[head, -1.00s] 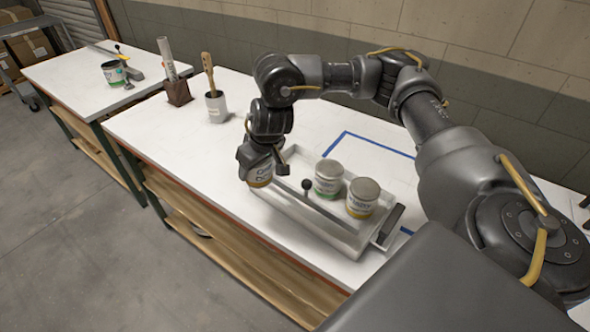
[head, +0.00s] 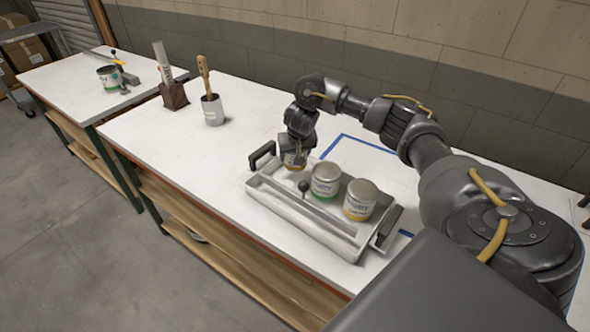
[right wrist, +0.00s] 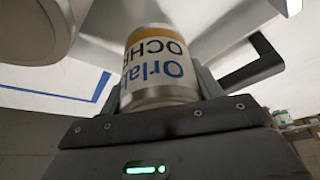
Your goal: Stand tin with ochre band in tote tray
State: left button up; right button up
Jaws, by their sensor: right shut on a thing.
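The tin with the ochre band (right wrist: 158,65) is in my right gripper (head: 294,163). In the right wrist view its label reads "Orlab OCHR", partly cut off. In the head view only a little of this tin (head: 294,160) shows below the gripper, at the far end of the tote tray (head: 262,189). I cannot tell if it touches the tray floor. A tin with a green band (head: 325,182) and a tin with a yellow band (head: 360,203) stand upright in the tray to its right. My left gripper is not in view.
The tray has black end handles (head: 262,153) and a ball-topped rod (head: 304,188). Blue tape (head: 350,137) marks the white bench behind it. A cup with a brush (head: 213,110) and a brown block holder (head: 173,95) stand left. The bench between is clear.

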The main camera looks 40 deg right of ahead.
jog(key=shift+f+b, duration=1.25)
jog(key=shift+f, duration=1.25)
jog(key=shift+a, duration=0.1)
jog(key=o, duration=1.1)
jog(key=shift+f, duration=0.1)
